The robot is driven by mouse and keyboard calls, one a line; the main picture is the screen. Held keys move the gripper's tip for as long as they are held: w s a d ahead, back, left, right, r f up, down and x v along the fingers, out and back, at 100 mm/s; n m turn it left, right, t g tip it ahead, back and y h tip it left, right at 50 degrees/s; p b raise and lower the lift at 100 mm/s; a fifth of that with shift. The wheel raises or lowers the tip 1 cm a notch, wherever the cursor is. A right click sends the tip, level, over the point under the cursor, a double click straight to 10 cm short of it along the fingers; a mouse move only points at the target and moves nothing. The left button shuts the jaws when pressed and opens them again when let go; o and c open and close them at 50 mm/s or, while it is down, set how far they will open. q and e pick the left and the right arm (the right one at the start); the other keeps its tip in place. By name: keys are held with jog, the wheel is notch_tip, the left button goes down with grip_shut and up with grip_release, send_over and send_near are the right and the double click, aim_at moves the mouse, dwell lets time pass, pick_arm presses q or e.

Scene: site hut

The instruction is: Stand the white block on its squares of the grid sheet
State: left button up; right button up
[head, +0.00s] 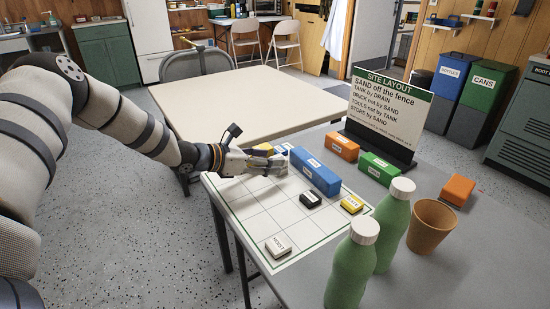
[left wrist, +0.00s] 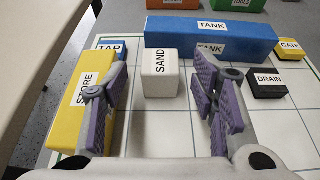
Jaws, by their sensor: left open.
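The white block (left wrist: 160,75), labelled SAND, stands on the grid sheet (left wrist: 185,140) in the left wrist view. In the head view my gripper mostly hides it. My left gripper (head: 280,163) is over the far left part of the grid sheet (head: 245,208). Its fingers (left wrist: 163,95) are open, one on each side of the white block, with gaps showing. The yellow STORE block (left wrist: 80,105) is just left of the left finger. The long blue TANK block (left wrist: 212,38) is behind the white block. My right gripper is not in view.
On the sheet are a flat white HOIST piece (head: 278,245), a black DRAIN piece (head: 310,199), a yellow GATE piece (head: 352,204) and a blue TAP piece (left wrist: 111,48). Orange (head: 342,146) and green (head: 380,168) blocks, a sign (head: 388,110), green bottles (head: 352,265) and a cup (head: 432,225) stand to the right.

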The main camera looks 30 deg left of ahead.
pick_arm(q)
jog(key=p+v, duration=0.1)
jog(key=v, duration=0.2)
jog(key=r+p+v, duration=0.1)
jog(key=v, duration=0.3)
jog(key=shift+w, duration=0.15)
jog(key=shift+s+a+f, duration=0.15)
jog(key=shift+s+a, duration=0.05)
jog(key=shift+s, duration=0.35)
jog(key=shift+f, duration=0.15)
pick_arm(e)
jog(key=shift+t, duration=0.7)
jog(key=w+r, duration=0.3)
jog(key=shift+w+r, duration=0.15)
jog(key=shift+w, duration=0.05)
